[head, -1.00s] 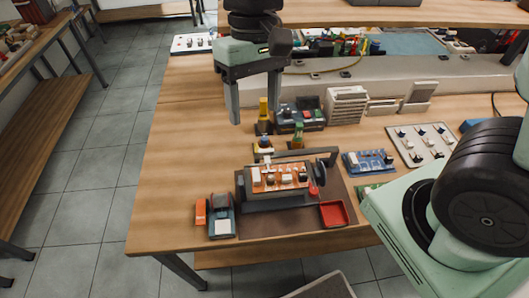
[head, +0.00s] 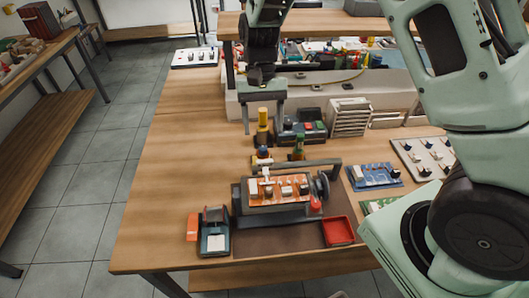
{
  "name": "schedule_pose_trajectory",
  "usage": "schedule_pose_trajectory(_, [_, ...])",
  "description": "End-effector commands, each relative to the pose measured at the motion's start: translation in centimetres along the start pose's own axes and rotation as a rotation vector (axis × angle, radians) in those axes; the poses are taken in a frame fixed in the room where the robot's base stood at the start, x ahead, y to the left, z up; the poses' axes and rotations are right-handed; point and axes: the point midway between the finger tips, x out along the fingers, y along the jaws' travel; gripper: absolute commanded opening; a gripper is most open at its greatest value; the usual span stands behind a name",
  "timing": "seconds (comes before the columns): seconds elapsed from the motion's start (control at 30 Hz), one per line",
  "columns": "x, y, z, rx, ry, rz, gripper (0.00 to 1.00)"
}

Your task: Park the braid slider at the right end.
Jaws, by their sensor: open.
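A dark fixture (head: 240,208) stands on a brown mat near the table's front edge. It holds an orange circuit board (head: 262,198) with several parts on it, and has a round dark wheel at its right end. A small white piece (head: 267,174) stands up at the back left of the board. I cannot tell for certain which part is the braid slider. My gripper (head: 262,124) is open and empty, pointing down above and behind the fixture, near a yellow-topped bottle (head: 262,117). It appears apart from the fixture.
A red tray (head: 338,231) lies right of the fixture, and a small device with a white pad (head: 215,243) lies left. A blue board (head: 375,176) and a switch panel (head: 424,157) are at right. A grey box with buttons (head: 302,131) stands behind.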

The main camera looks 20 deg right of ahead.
Motion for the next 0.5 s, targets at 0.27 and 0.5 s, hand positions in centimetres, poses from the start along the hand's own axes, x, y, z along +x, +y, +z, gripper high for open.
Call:
schedule_pose_trajectory(0.27, [5.6,0.0,0.2,0.000,-0.004,0.003,0.62])
schedule_pose_trajectory(0.5, [8.3,0.0,0.1,-0.001,-0.002,0.000,0.62])
